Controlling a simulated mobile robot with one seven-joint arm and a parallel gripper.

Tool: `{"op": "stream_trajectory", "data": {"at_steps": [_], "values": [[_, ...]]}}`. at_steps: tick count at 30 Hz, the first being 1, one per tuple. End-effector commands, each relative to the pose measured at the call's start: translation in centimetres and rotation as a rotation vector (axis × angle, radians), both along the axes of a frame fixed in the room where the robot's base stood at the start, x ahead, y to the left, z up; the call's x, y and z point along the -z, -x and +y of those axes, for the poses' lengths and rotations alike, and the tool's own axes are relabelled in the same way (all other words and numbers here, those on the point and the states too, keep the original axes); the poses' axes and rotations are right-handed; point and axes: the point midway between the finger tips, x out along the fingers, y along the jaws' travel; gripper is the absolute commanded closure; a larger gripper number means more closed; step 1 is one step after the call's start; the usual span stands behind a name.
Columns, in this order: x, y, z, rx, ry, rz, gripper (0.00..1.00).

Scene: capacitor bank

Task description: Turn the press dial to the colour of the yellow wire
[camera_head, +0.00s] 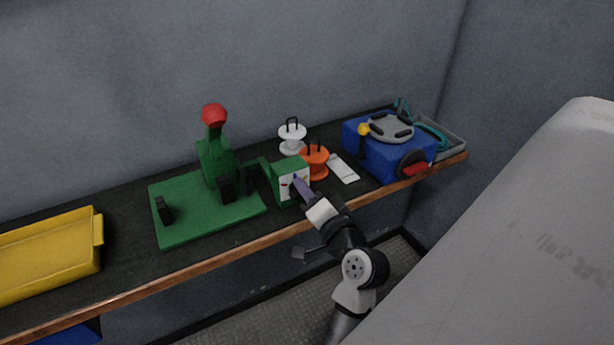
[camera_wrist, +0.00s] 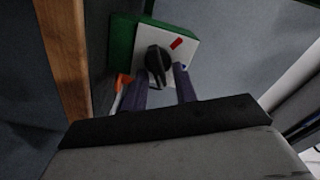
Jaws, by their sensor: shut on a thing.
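The press dial is a black knob (camera_wrist: 157,62) on a white plate (camera_wrist: 188,52) on the side of a green box (camera_head: 291,180). The green press (camera_head: 215,160) has a red ball on top. I cannot make out a yellow wire.
A white spool (camera_head: 292,139) and an orange spool (camera_head: 314,162) stand behind the box. A blue machine (camera_head: 384,163) and a grey tray (camera_head: 455,148) with teal cable are at right. A yellow tray (camera_head: 45,258) is at left. The bench edge runs below my gripper.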

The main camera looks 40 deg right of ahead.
Motion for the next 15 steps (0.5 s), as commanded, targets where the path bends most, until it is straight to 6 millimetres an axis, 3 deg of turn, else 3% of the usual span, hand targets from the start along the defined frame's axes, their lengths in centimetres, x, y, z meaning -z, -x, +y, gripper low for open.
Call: {"op": "stream_trajectory", "data": {"at_steps": [9, 10, 15], "values": [[0.09, 0.01, 0.0, 0.0, -0.002, 0.001, 0.94], [0.09, 0.01, 0.0, 0.0, -0.002, 0.001, 0.68], [0.06, 0.01, -0.01, 0.0, -0.002, 0.001, 0.67]]}}
